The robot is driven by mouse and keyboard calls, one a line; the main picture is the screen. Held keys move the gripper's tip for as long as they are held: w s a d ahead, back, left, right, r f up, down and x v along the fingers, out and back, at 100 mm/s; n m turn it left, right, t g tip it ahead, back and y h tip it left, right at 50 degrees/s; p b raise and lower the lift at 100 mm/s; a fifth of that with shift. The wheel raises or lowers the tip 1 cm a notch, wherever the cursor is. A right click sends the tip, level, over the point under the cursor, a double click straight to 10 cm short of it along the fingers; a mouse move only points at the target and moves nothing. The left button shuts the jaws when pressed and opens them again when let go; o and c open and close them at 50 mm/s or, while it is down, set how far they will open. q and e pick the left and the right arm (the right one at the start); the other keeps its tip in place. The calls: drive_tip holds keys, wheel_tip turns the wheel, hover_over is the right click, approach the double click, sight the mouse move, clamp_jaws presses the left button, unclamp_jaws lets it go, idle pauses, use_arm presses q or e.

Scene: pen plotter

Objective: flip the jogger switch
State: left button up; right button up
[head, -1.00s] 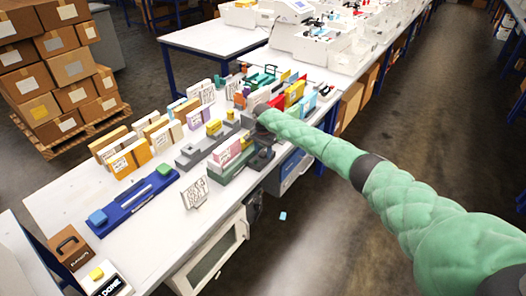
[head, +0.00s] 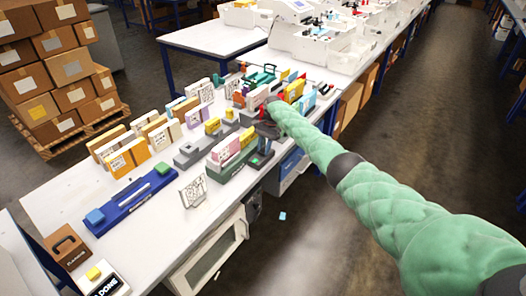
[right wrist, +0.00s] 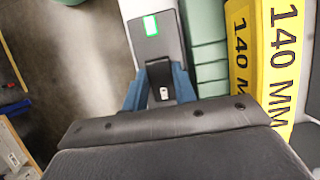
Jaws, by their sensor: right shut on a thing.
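The jogger (head: 228,172) is a dark green base holding pink and yellow blocks, near the front edge of the table in the head view. In the right wrist view its grey control panel (right wrist: 158,45) carries a lit green indicator (right wrist: 150,25). A small dark switch (right wrist: 163,93) with a white mark sits lower on this panel. My right gripper (right wrist: 161,88) has its blue fingers on either side of the switch, shut on it. In the head view my right gripper (head: 267,130) is over the jogger's right end and partly hides it. My left gripper is not in view.
Yellow blocks (right wrist: 258,50) marked 140 MM stand right of the panel in the right wrist view, beside green ribbed parts (right wrist: 207,45). A grey block stand (head: 190,158) and a long blue device (head: 130,205) lie to the left. A small printed card (head: 193,192) stands in front.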

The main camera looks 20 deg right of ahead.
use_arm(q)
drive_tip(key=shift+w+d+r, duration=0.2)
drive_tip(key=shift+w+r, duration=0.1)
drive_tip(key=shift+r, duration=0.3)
use_arm(e)
drive_tip(key=shift+w+d+r+y, duration=0.1)
drive_tip(key=shift+w+r+y, duration=0.05)
drive_tip(key=shift+y, duration=0.15)
drive_tip(key=o, duration=1)
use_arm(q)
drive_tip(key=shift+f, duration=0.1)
